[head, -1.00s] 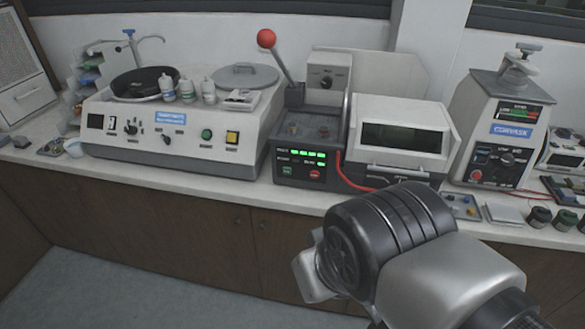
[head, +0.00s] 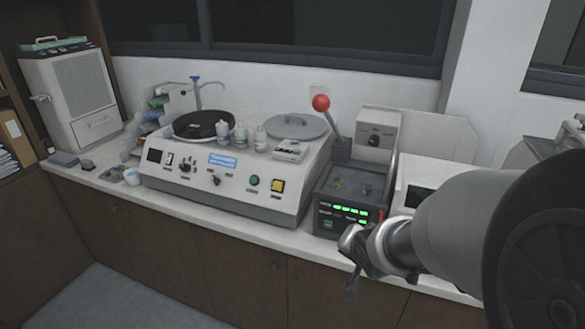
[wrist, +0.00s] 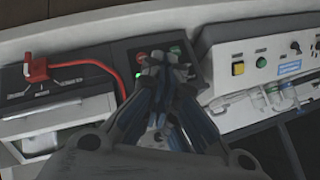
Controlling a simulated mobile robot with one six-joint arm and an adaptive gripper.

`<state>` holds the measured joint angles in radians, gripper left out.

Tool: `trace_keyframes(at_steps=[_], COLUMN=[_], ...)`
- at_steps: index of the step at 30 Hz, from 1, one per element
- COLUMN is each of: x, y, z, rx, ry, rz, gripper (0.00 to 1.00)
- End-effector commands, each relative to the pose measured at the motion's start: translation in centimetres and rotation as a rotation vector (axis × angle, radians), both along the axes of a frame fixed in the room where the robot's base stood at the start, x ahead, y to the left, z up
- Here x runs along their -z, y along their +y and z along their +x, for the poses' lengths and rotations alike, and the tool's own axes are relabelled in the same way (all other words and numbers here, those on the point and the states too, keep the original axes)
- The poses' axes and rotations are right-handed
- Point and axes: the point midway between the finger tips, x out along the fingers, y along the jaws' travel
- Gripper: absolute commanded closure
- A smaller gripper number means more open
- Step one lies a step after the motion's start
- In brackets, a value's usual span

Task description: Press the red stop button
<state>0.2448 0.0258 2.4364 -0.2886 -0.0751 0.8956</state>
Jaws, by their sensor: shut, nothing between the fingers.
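The mounting press (head: 349,184) is a dark box with a red-knobbed lever and lit green indicators on its front panel. Its red stop button (wrist: 141,57) shows in the wrist view, beside a green button (wrist: 175,50). The green button also shows in the head view (head: 328,224), where my arm hides the red one. My gripper (head: 350,287) is shut and empty in front of the panel. In the wrist view my fingertips (wrist: 164,60) appear close to both buttons, just beside the red one. I cannot tell whether they touch the panel.
A white grinding machine (head: 220,180) with bottles on top stands left of the press. A white-lidded unit (head: 412,183) stands to the right, partly behind my arm. A red cable (wrist: 95,65) runs near the red button. The counter's front edge (head: 240,238) is clear.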

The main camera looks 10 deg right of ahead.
Motion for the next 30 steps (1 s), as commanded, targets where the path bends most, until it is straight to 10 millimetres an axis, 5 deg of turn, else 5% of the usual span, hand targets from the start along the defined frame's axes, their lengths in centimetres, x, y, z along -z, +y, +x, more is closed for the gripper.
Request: trace_keyframes(at_steps=[6,12,19,30], x=[6.5,11.4,13.5,13.7], y=[-2.6,-3.0,-2.7,-2.6], z=[5.4,6.7,6.4,6.4], rx=[0.213,0.364,0.450,0.458], ry=[-0.179,-0.307,-0.375,-0.386], rz=[0.344,0.712,0.962,0.994], gripper=[1.00,1.00,1.00,1.00])
